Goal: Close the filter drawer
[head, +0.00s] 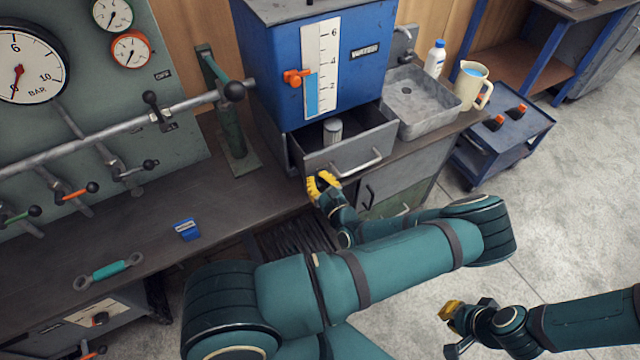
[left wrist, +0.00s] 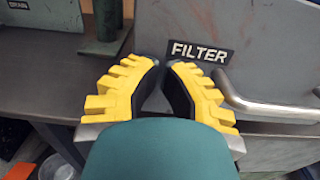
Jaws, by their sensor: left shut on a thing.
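The filter drawer (head: 345,150) is a grey drawer under the blue water unit. It is pulled out, with a silver bar handle (head: 357,164) on its front. A grey cylinder (head: 333,131) stands inside it. The left wrist view shows the drawer's FILTER label (left wrist: 200,52) and the handle (left wrist: 265,105) at right. My left gripper (head: 322,184) is at the lower left of the drawer front, left of the handle. Its yellow-padded fingers (left wrist: 165,68) are closed together near the label; what lies between them is hidden. My right gripper (head: 453,328) appears open and empty, above the floor.
The blue water unit (head: 345,60) stands above the drawer, with a sink (head: 415,100) at its right. A green stand (head: 233,135) is at left. A small blue box (head: 187,229) and a teal-handled wrench (head: 108,269) lie on the bench. A blue cart (head: 500,135) stands at right.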

